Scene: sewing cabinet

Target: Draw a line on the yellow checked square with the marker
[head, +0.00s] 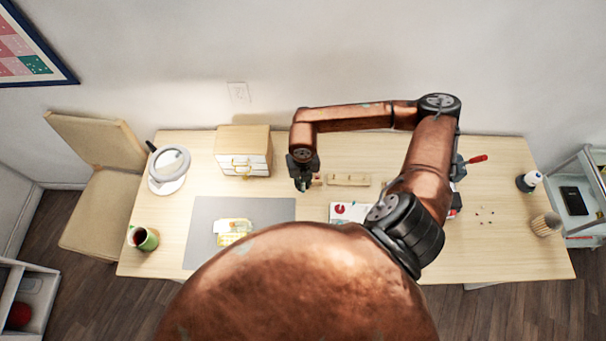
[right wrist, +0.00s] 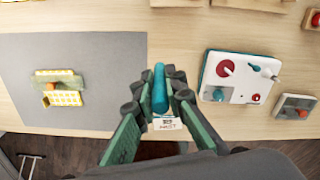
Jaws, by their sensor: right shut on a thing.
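The yellow checked square (head: 230,239) lies on the grey mat (head: 200,235), left of my right gripper. In the right wrist view the yellow checked square (right wrist: 66,99) is partly covered by a greenish translucent strip (right wrist: 62,80) with a small orange piece (right wrist: 49,87) on it. My right gripper (head: 303,184) is above the table near the mat's right edge. It is shut on the teal marker (right wrist: 160,88), which shows between the fingers in the wrist view, apart from the square. The marker's tip cannot be made out. My left gripper is not in view.
A white tray (right wrist: 211,93) with red and teal pieces lies right of the mat. A small drawer cabinet (head: 243,142), a ring lamp (head: 168,182) and a green mug (head: 147,240) stand on the table. The mat's right part is bare.

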